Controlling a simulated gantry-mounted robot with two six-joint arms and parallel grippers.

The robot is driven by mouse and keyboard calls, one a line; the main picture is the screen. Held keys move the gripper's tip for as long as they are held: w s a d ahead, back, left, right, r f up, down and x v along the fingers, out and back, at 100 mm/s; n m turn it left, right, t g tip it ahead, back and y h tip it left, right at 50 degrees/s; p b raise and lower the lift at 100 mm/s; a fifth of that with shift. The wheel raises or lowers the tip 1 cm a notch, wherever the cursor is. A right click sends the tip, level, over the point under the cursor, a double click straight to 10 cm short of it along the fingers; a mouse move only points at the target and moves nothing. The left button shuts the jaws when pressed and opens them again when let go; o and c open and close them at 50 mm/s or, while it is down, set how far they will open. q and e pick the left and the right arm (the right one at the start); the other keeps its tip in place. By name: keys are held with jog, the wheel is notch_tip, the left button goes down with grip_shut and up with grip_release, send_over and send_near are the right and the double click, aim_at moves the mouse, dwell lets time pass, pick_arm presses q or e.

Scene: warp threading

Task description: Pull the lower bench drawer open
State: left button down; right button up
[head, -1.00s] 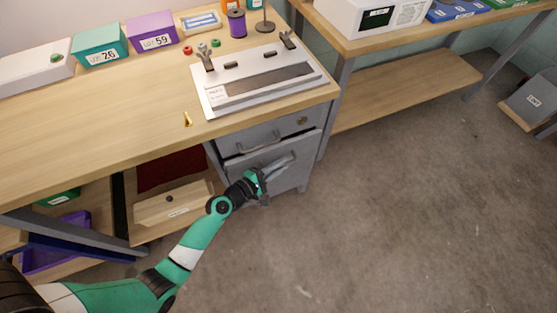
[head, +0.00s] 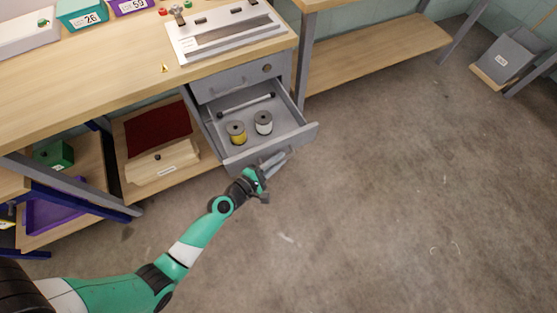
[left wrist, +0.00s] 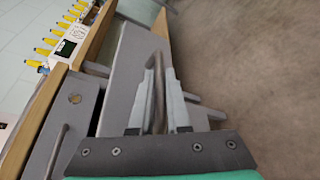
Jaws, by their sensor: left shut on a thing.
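The lower bench drawer (head: 292,139) is pulled out from under the workbench in the head view. Inside it are a yellow spool (head: 236,132), a white spool (head: 263,122) and a rod with dark ends (head: 245,105) near the back. My left gripper (head: 274,165) is at the drawer's front. In the left wrist view, its two fingers (left wrist: 158,77) are shut on the drawer's handle (left wrist: 156,88), a curved bar on the grey front (left wrist: 124,68). In the head view the handle is mostly hidden by the gripper. My right gripper is out of view.
The upper drawer (head: 222,84), with a round lock, is shut above. A low shelf (head: 190,172) holds a wooden box and dark red cloth to the left. A bench leg (head: 303,85) stands close right. The floor (head: 390,170) in front is clear.

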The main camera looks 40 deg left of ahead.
pick_arm(q)
jog(key=shift+s+d, duration=0.1)
jog(key=shift+d, duration=0.1)
jog(key=shift+a, duration=0.1)
jog(key=c, duration=0.9)
grip_release()
jog(key=v, duration=1.1)
jog(key=shift+s+r+p, duration=0.1)
jog(key=shift+s+p, duration=0.15)
jog(key=shift+p, duration=0.05)
